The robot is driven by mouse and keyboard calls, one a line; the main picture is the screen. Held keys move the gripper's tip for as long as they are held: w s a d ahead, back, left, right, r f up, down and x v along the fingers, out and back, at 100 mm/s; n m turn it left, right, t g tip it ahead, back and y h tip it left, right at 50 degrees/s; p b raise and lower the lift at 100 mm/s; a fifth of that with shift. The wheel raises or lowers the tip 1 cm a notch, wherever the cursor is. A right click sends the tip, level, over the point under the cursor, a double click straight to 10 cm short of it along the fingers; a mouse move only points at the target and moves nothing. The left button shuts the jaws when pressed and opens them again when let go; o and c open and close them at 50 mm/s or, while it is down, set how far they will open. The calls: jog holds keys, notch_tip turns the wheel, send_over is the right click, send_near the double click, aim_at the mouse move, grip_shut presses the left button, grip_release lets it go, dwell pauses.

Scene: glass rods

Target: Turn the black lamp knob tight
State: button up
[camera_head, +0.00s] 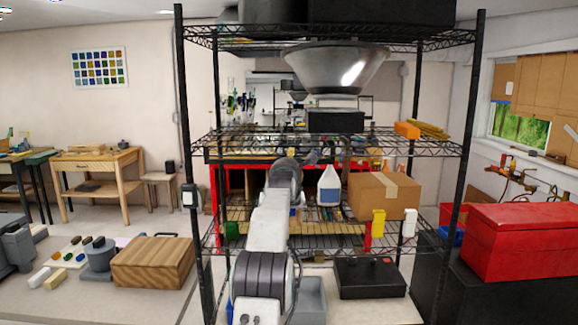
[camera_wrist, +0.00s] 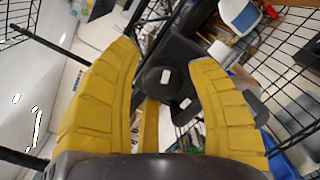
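Beyond and between the fingertips is a black part (camera_wrist: 178,68) with small white labels, apart from both fingers. I cannot tell whether it is the lamp knob. In the head view a silver lamp-like shade (camera_head: 336,66) hangs under the top shelf, above a black box. My arm reaches up into the rack there, and its end is too small and hidden to show the fingers. No knob can be made out clearly in the head view.
The black wire rack (camera_head: 468,130) has posts and shelves around my arm. A white-and-blue spray bottle (camera_head: 329,187) and a cardboard box (camera_head: 384,196) stand right of my arm. A wooden box (camera_head: 153,262) is at lower left, a red toolbox (camera_head: 520,243) at right.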

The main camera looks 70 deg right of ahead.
jog(key=shift+o, duration=0.6)
jog(key=shift+f, duration=0.1)
